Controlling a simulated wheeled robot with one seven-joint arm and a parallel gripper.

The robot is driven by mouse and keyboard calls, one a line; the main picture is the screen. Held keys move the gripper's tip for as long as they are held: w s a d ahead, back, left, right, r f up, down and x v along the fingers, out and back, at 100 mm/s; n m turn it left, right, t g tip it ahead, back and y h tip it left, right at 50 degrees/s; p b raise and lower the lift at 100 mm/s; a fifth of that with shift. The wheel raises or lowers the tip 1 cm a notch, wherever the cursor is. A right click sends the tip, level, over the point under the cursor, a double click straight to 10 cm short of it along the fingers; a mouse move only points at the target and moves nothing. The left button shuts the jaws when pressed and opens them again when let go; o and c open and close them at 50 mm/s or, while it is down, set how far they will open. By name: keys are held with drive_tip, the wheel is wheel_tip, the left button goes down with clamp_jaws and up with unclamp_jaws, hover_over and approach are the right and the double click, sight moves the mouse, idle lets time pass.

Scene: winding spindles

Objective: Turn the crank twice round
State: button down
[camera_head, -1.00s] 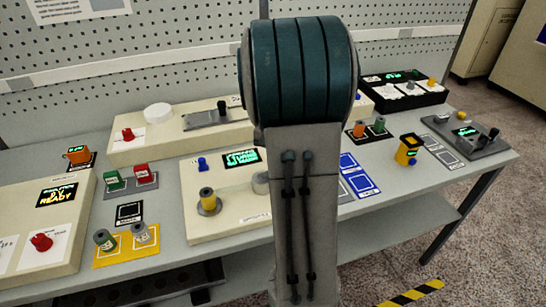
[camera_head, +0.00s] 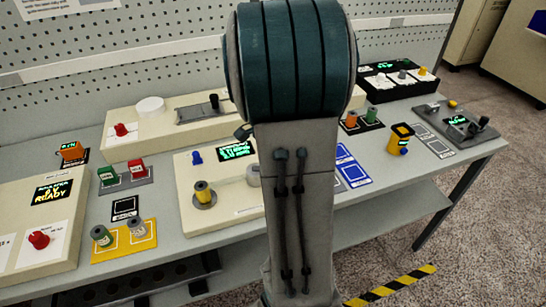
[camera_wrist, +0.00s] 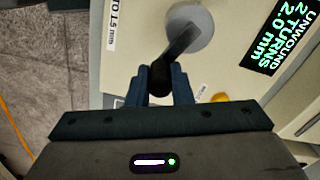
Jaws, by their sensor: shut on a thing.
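The crank shows in the wrist view as a dark arm (camera_wrist: 181,42) on a round grey hub (camera_wrist: 192,24), ending in a black knob (camera_wrist: 160,77). My gripper (camera_wrist: 159,86) is shut on the knob, with one dark blue finger on each side. My gripper is hidden there. A green display (camera_wrist: 281,38) beside the hub seems to read "unwound", "2 turns" and "2.0 mm". A yellow spool (camera_head: 204,193) stands on the same box.
A blue knob (camera_head: 195,156) stands on the box. A yellow mat (camera_head: 124,243) with two spools is at its left. Another cream box (camera_head: 170,120) is behind. A yellow and black holder (camera_head: 400,139) stands at right. Bare floor (camera_head: 480,220) lies beyond the table's right edge.

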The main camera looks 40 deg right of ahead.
idle(0.5)
drive_tip(key=c, duration=1.3)
unclamp_jaws()
drive_tip(key=shift+a, duration=0.1)
drive_tip(key=shift+r, duration=0.1)
wheel_tip(320, 180, up, 14)
drive_tip(key=shift+f, duration=0.15)
